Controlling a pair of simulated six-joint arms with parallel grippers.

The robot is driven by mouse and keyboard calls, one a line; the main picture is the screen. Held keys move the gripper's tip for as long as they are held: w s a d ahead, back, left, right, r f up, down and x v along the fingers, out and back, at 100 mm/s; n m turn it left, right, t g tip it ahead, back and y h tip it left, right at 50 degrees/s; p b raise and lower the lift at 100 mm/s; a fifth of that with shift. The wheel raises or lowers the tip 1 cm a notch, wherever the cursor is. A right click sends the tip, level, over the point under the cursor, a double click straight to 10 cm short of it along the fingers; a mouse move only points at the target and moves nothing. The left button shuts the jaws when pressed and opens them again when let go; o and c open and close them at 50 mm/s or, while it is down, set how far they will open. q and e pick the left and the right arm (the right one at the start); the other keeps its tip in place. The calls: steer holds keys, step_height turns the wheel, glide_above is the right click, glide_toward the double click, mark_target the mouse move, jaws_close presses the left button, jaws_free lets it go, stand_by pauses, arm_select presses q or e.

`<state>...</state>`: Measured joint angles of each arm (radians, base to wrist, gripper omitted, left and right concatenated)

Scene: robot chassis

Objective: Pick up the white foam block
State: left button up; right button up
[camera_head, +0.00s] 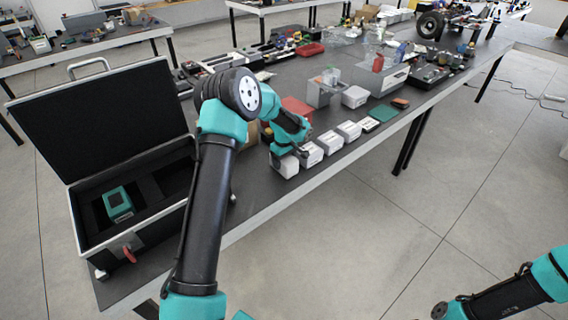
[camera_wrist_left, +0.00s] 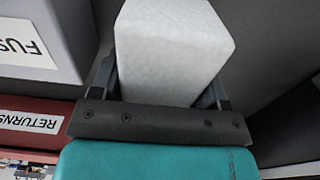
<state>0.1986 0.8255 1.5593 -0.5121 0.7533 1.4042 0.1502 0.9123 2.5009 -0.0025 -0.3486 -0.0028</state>
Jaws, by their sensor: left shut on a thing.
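The white foam block (camera_wrist_left: 172,45) fills the space between the fingers of my left gripper (camera_wrist_left: 165,85) in the left wrist view. The fingers are on both sides of it, and the gripper is shut on it. In the head view the left gripper (camera_head: 284,152) points down at the table, with the white block (camera_head: 288,166) below it near the table's front edge. I cannot tell whether the block touches the table. Only part of my right arm shows at the bottom right of the head view; its gripper is out of view.
Several labelled white boxes (camera_head: 330,142) stand in a row right of the block. A box marked FUS (camera_wrist_left: 45,35) and a red RETURNS bin (camera_wrist_left: 30,125) are close by. An open black case (camera_head: 105,150) stands at left. A green pad (camera_head: 383,113) lies beyond the row.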

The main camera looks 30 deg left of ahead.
arm_select(q)
steer(key=shift+r, duration=0.1)
steer(key=shift+r, duration=0.4)
step_height(320, 180, up, 3)
steer(key=shift+f, duration=0.1)
steer(key=s+d+r, duration=0.1)
steer(key=s+d, duration=0.7)
steer(key=s, duration=0.5)
steer(key=shift+s+d, duration=0.2)
steer(key=shift+s, duration=0.1)
steer(key=shift+r, duration=0.1)
